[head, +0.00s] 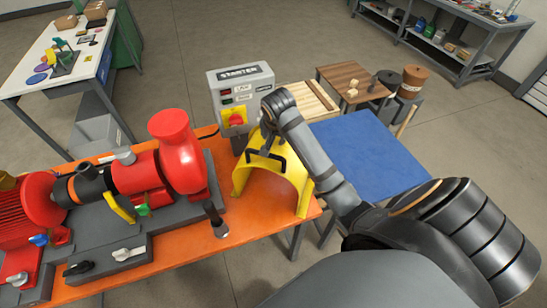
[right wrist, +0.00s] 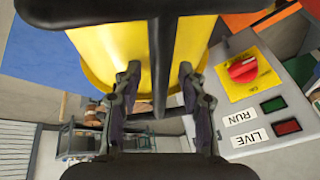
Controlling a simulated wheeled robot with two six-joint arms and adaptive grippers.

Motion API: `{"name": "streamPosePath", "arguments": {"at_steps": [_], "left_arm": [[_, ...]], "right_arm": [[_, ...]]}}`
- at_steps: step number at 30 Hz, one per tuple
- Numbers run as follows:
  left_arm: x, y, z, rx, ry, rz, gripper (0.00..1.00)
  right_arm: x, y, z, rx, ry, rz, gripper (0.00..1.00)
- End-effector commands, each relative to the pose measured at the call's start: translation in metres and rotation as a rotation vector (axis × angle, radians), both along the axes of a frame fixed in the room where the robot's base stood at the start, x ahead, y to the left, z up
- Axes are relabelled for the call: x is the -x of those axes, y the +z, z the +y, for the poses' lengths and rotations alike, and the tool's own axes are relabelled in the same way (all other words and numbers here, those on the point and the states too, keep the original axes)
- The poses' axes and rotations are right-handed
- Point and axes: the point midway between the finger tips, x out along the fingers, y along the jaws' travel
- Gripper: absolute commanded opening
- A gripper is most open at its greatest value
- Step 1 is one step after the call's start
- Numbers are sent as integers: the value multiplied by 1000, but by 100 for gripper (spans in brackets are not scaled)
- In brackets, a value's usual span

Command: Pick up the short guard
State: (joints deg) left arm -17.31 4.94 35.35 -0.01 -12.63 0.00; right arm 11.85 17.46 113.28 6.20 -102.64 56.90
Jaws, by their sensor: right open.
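The short guard is a yellow arched cover (head: 287,184) with a black handle on top. It stands at the right end of the orange bench. My right gripper (head: 267,143) is over the guard's top, beside the handle; the arm partly hides this spot. In the right wrist view the gripper (right wrist: 158,78) has its two fingers apart. A black bar of the handle (right wrist: 163,50) runs between them, in front of the yellow guard (right wrist: 110,50). I cannot tell whether the fingers touch it. My left gripper is not in view.
A grey starter box (head: 240,90) with a red-yellow switch stands close behind the guard; it also shows in the wrist view (right wrist: 262,90). A red pump (head: 175,155) is left of the guard. A blue surface (head: 365,155) lies to the right, clear of objects.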

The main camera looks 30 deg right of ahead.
Motion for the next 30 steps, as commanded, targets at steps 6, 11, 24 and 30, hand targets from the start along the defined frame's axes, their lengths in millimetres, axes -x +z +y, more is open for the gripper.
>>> {"name": "streamPosePath", "arguments": {"at_steps": [6, 11, 24, 30], "left_arm": [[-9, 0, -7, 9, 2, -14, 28], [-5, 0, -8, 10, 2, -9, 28], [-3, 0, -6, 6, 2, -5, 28], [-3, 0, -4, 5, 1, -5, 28]], "right_arm": [[0, 0, 0, 0, 0, 0, 41], [0, 0, 0, 0, 0, 0, 24], [0, 0, 0, 1, 0, 1, 0], [-1, 2, 0, 2, 0, -5, 0]]}}
